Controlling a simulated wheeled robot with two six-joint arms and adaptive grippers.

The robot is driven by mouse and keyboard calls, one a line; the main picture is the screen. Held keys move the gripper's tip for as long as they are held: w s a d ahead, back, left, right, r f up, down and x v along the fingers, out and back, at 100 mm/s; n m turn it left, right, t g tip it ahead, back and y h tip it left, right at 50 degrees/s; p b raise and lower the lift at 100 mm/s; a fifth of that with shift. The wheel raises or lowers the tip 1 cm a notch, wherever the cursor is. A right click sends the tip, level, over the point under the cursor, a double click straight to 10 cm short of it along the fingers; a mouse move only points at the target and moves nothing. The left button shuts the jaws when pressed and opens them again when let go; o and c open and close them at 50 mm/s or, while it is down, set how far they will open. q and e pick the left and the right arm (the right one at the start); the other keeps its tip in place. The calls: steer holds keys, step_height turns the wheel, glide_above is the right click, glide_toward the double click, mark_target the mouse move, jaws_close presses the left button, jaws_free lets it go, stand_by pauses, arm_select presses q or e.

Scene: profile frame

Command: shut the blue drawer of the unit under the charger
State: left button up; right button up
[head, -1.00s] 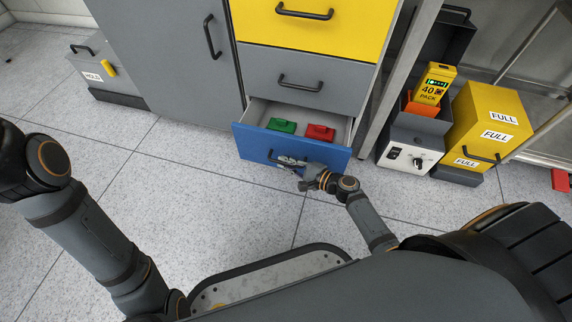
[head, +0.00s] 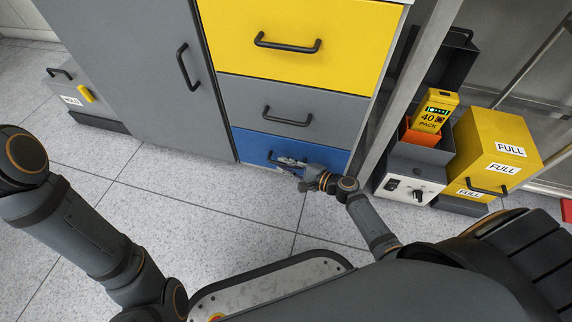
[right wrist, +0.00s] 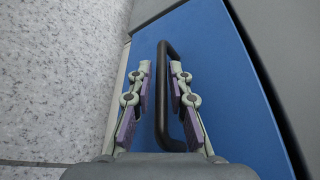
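The blue drawer (head: 250,146) is the lowest in the grey unit, in the head view. Its front looks flush with the drawer above, and its inside is hidden. My right gripper (head: 288,162) is at its black handle. In the right wrist view, the blue front (right wrist: 220,80) fills the middle, and the handle (right wrist: 163,90) stands between the two fingers of my right gripper (right wrist: 162,70), with narrow gaps at both sides. The left arm (head: 80,235) comes in from the left, its gripper out of frame. I cannot make out a charger on the unit.
Above are a grey drawer (head: 285,100) and a yellow drawer (head: 300,45), both shut. A grey door (head: 130,70) is at left. A box with a knob (head: 405,185) and a yellow case marked FULL (head: 500,150) stand at right. The floor in front is clear.

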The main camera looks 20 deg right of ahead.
steer(key=shift+o, duration=0.8)
steer(key=v, duration=1.2)
steer(key=shift+d, duration=0.1)
